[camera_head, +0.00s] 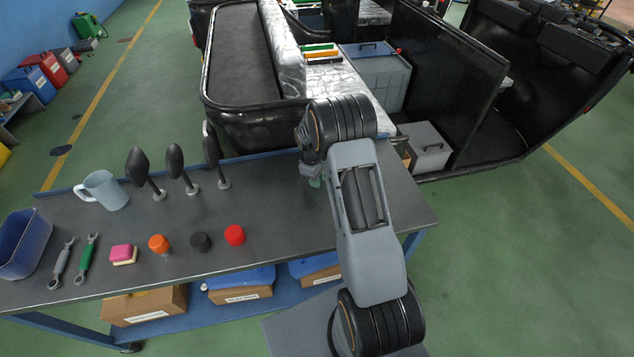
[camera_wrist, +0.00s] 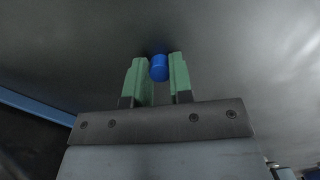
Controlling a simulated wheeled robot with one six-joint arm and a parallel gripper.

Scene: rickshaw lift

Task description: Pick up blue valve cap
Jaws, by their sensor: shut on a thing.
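The blue valve cap (camera_wrist: 159,68) is a small blue cylinder, seen in the wrist view between the fingertips of my gripper (camera_wrist: 158,75). My gripper has green fingers and is shut on the cap. The dark grey table top lies close behind the cap; I cannot tell whether the cap touches it. In the head view my gripper (camera_head: 315,181) is mostly hidden behind my arm, near the back right of the table, and the blue cap is hidden there.
On the table (camera_head: 290,232) stand an orange cap (camera_head: 158,243), a black cap (camera_head: 201,242), a red cap (camera_head: 235,235), a pink-topped sponge (camera_head: 123,253), a mug (camera_head: 104,190), several mirrors (camera_head: 175,160), two wrenches (camera_head: 87,258) and a blue bin (camera_head: 24,244). The rickshaw (camera_head: 250,60) is behind.

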